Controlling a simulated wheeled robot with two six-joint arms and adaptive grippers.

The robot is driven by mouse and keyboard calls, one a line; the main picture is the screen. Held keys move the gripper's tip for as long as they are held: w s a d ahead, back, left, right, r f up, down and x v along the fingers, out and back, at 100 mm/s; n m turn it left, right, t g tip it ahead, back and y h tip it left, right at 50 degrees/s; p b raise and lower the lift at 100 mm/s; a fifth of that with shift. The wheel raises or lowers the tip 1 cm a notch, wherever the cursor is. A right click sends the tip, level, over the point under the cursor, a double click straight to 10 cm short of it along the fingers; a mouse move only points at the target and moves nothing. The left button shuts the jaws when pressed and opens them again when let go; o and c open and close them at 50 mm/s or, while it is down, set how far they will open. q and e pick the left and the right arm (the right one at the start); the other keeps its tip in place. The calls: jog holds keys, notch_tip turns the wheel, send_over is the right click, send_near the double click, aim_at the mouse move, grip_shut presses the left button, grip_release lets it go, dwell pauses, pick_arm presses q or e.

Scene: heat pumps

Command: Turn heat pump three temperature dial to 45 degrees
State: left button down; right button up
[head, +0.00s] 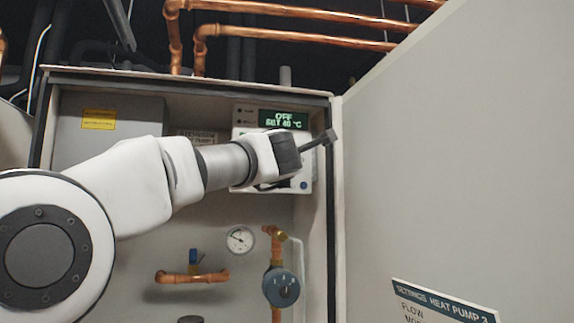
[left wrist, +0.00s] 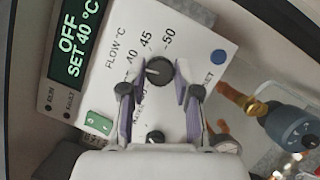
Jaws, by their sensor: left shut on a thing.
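The control panel (head: 306,174) of the heat pump is inside an open cabinet. Its display (head: 283,119) reads OFF, SET 40 °C, and the display also shows in the left wrist view (left wrist: 78,45). The dark flow temperature dial (left wrist: 158,72) has marks around it including 40, 45 and 50; its pointer is too small to read surely. My left gripper (left wrist: 160,82) has its purple-sided fingers on both sides of this dial and is shut on it. In the head view my left wrist hides the dial and fingertips. My right gripper is not in view.
A smaller dark knob (left wrist: 155,138) and a green switch (left wrist: 98,123) lie near the fingers. A blue button (left wrist: 218,57) is at the right. A blue-grey valve (head: 281,288), copper pipe and gauge (head: 240,240) sit below. The open door (head: 460,150) blocks the right side.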

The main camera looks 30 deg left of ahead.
pick_arm(q)
jog(key=shift+r+m+g+h+p, duration=0.1)
jog(key=shift+m+g+h+p, duration=0.4)
jog(key=shift+m+p, duration=0.85)
jog(key=shift+m+g+h+p, duration=0.15)
jog(key=shift+m+g+p, duration=0.6)
jog(key=shift+m, duration=0.95)
jog(key=shift+r+m+g+h+p, duration=0.1)
jog(key=shift+m+g+h+p, duration=0.35)
jog(key=shift+m+p, duration=0.9)
jog(key=shift+f+m, duration=0.15)
jog(key=shift+m, duration=0.15)
jog(key=c, duration=0.8)
grip_release()
jog(key=shift+d, duration=0.1)
